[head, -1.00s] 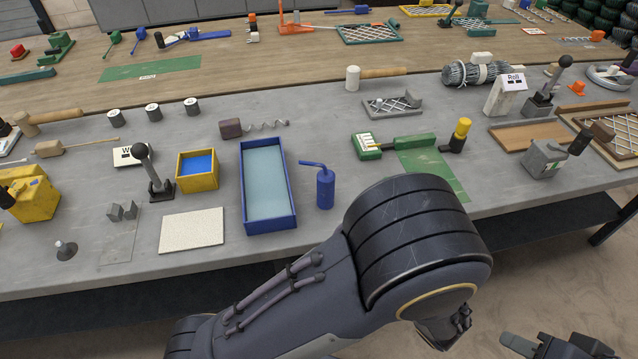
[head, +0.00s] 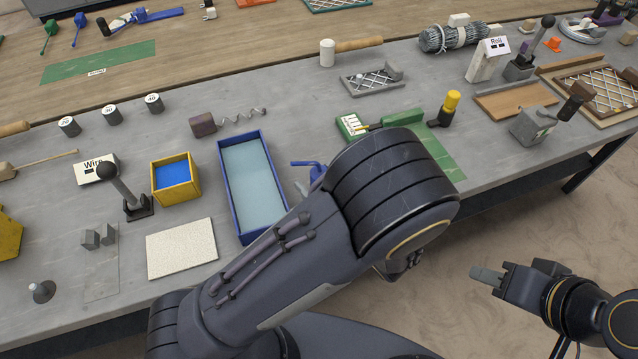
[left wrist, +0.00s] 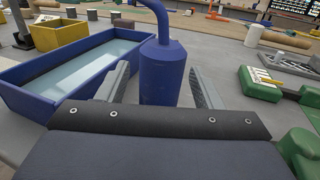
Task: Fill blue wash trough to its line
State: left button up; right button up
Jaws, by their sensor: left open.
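The blue wash trough (head: 231,196) stands on the grey bench with pale blue liquid inside; I cannot make out a fill line. Its blue wall also shows in the left wrist view (left wrist: 50,88). A blue bottle with a bent spout (left wrist: 162,72) stands upright just right of the trough. In the head view the bottle (head: 316,171) is partly hidden by my left arm. My left gripper (left wrist: 160,88) is open, with one finger on each side of the bottle. My right gripper (head: 487,276) is off the bench's front edge, away from the bottle; its jaw gap is unclear.
A yellow box with blue inside (head: 177,196) and a cream pad (head: 181,249) lie left of the trough. A black-knobbed lever (head: 125,190) stands beside the box.

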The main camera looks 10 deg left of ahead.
pick_arm(q)
jog(key=shift+x, duration=1)
jog(key=c, duration=1.1)
jog(key=shift+c, duration=0.2)
